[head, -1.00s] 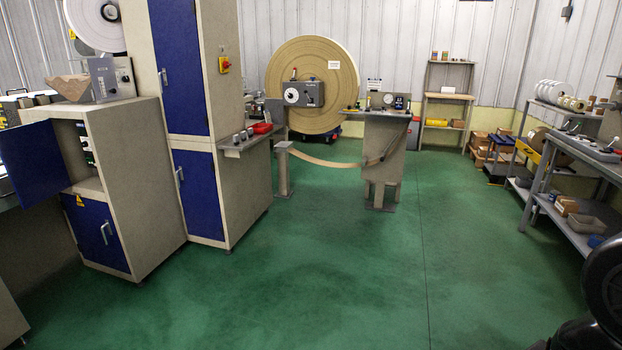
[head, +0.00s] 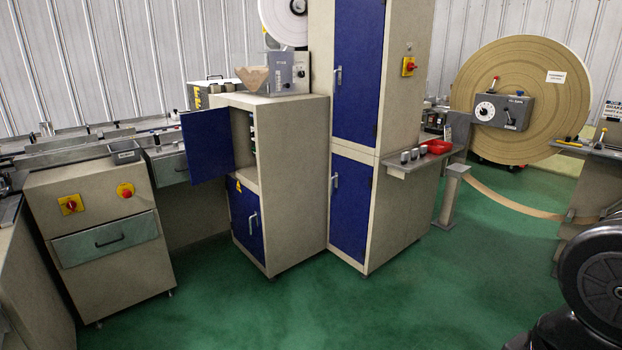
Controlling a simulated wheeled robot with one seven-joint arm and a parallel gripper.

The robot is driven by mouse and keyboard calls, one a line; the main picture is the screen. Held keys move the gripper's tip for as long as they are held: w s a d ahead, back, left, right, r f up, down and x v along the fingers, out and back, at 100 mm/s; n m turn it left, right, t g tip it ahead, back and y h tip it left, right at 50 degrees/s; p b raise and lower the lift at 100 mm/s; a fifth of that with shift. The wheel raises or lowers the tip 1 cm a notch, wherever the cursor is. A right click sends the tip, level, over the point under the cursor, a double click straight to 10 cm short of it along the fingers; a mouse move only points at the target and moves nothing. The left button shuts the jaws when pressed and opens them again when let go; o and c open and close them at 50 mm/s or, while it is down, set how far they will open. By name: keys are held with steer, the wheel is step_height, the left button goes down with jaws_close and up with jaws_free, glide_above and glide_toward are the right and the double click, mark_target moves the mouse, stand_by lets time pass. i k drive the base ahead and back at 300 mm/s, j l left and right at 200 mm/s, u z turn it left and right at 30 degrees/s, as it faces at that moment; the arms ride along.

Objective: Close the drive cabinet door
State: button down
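The drive cabinet (head: 298,190) is a beige box on the floor at the picture's middle left. Its upper blue door (head: 207,146) stands open, swung out to the left, and shows the compartment (head: 243,140) with dark and green parts inside. Its lower blue door (head: 245,219) is shut and has a silver handle and a yellow warning label. My gripper is not in view. A black rounded part of my arm (head: 600,275) shows at the lower right, well apart from the cabinet.
A tall cabinet (head: 395,190) with blue doors stands right of the drive cabinet. A low unit (head: 90,210) with a drawer and red switches stands to the left. A small shelf with a red tray (head: 436,147) sticks out at right. Green floor (head: 330,315) in front is clear.

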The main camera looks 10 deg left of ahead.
mark_target(207, 134)
steer(key=i+j+u, duration=0.25)
steer(key=i+u, duration=0.15)
steer(key=i+j+u, duration=0.1)
steer(key=i+u, duration=0.7)
steer(key=i+l+u, duration=0.15)
steer(key=i+u, duration=0.2)
steer(key=i+j, duration=0.1)
steer(key=i, duration=0.9)
steer(key=i+j, duration=0.1)
steer(key=i, duration=0.95)
steer(key=i+j+z, duration=0.15)
steer(key=i+z, duration=0.25)
steer(key=i, duration=0.45)
